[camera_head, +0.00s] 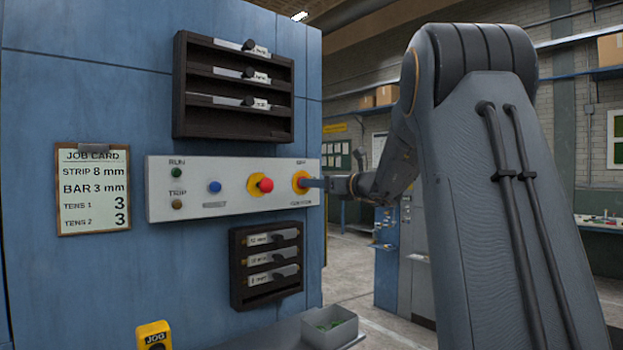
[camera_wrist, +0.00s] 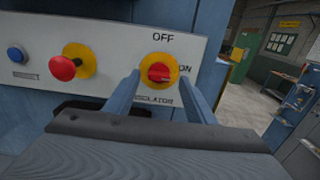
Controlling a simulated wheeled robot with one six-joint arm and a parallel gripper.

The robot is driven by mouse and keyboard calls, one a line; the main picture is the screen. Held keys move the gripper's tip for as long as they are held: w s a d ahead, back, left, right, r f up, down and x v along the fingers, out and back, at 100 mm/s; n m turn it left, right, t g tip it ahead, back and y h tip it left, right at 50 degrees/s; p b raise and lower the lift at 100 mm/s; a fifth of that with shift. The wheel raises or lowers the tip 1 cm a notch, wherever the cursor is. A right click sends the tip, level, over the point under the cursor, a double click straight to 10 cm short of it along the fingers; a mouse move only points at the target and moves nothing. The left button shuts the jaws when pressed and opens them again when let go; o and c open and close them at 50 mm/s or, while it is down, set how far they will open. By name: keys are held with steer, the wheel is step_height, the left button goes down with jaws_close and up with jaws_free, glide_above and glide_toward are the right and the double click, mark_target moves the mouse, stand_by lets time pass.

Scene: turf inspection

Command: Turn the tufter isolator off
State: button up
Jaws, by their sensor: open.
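The isolator is a red rotary knob on a yellow disc (camera_wrist: 160,70), on the right end of a pale control panel (camera_head: 220,205). In the wrist view OFF is printed above it, ON to its right and ISOLATOR below, partly hidden by a finger. The red handle (camera_wrist: 158,73) looks roughly horizontal, towards ON. My gripper (camera_wrist: 164,88) is open, with one blue-grey finger on each side of the knob's lower part. I cannot tell whether the fingers touch it. In the head view my gripper (camera_head: 312,182) reaches the isolator's yellow disc (camera_head: 299,182) from the right and hides part of it.
A red mushroom button (camera_head: 265,185) on yellow and a blue button (camera_head: 215,187) sit left of the isolator. Dark racks (camera_head: 236,124) (camera_head: 240,274) stick out above and below the panel. A grey tray (camera_head: 330,327) and a yellow JOG box (camera_head: 153,335) are lower down.

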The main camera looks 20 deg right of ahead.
steer(key=p+x, duration=0.1)
steer(key=x, duration=0.2)
steer(key=shift+w, duration=0.1)
steer(key=c, duration=1)
steer(key=shift+c, duration=0.2)
